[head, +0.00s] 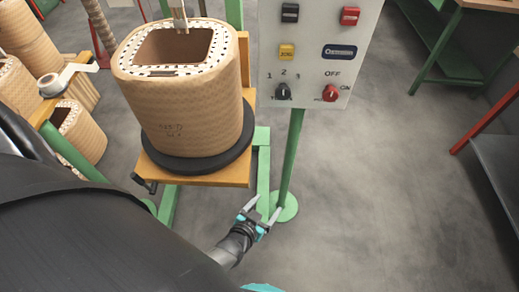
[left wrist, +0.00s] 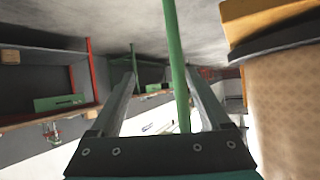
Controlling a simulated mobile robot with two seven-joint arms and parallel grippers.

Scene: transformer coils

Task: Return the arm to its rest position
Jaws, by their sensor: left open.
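My left gripper (head: 262,212) is open and empty in the head view, low in front of the coil stand and beside the green post of the control panel. Its two fingers also show in the left wrist view (left wrist: 165,100), spread apart with nothing held between them. The green post (left wrist: 176,60) appears beyond and between the fingers there. My left arm's dark link (head: 110,230) fills the lower left of the head view. My right gripper is not in view.
A large tan coil (head: 190,115) stands on a black disc on an orange platform (head: 205,178). The control panel (head: 315,50) stands on a green post (head: 291,150) with a round base. More coils (head: 78,135) stand at left. Grey floor (head: 390,190) is clear at right.

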